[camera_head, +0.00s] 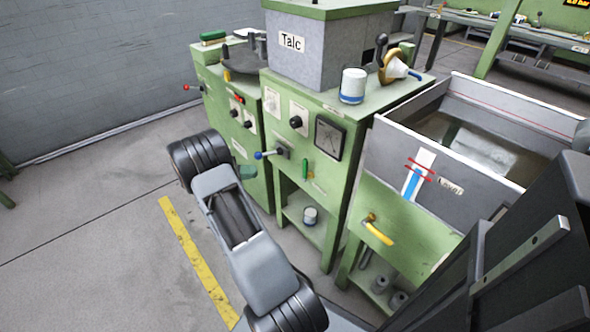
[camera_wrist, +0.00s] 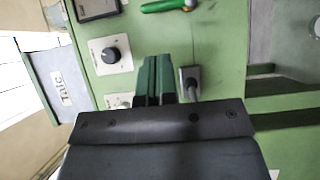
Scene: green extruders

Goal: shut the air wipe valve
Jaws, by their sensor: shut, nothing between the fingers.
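No readable label marks the air wipe valve. Three handles show on the green cabinets: a lever with a blue knob (camera_head: 259,155) pointing left, a small green handle (camera_head: 305,168) hanging down below the square meter, and a yellow handle (camera_head: 378,232) slanting down to the right. The green handle also shows at the top of the wrist view (camera_wrist: 163,6). The lever's dark mount (camera_wrist: 190,76) is just right of my gripper (camera_wrist: 157,62) there; its knob is hidden. My gripper is shut and empty, facing the cabinet front. My wrist mostly hides it in the head view.
The cabinet front carries a square meter (camera_head: 329,138) and a black dial knob (camera_head: 295,122). A grey water tank (camera_head: 400,155) stands at right. A red-tipped lever (camera_head: 187,88) sticks out at far left. The floor left of my arm is clear, with a yellow stripe (camera_head: 195,260).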

